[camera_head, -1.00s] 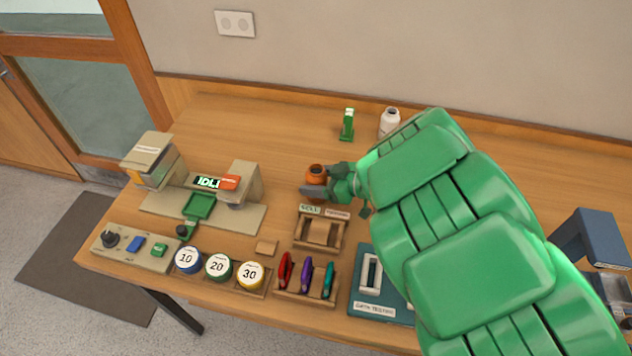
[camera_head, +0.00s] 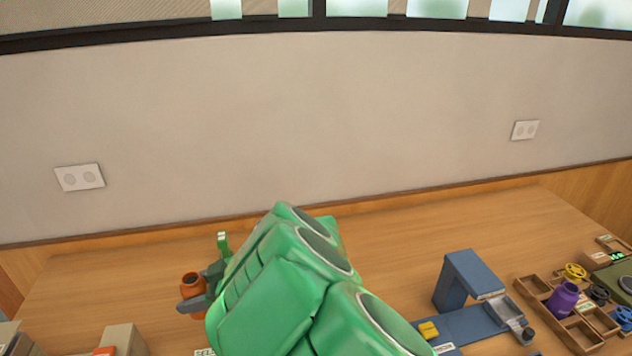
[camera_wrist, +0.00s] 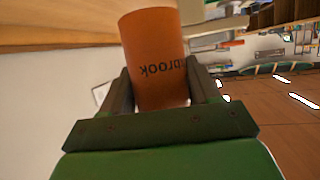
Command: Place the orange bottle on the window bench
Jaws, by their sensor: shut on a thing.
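The orange bottle (camera_head: 191,284) is held in my gripper (camera_head: 196,299), above the wooden bench at the left of the head view. In the wrist view the orange bottle (camera_wrist: 154,50) sits between the two fingers of my gripper (camera_wrist: 163,90), with dark lettering on its side. The fingers are shut on it. My green arm covers the bench to the right of it. I cannot tell from these views which surface is the window bench; windows show at the top of the head view, above the wall.
A green upright object (camera_head: 223,246) stands behind the gripper. The bench top (camera_head: 410,225) along the wall is clear.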

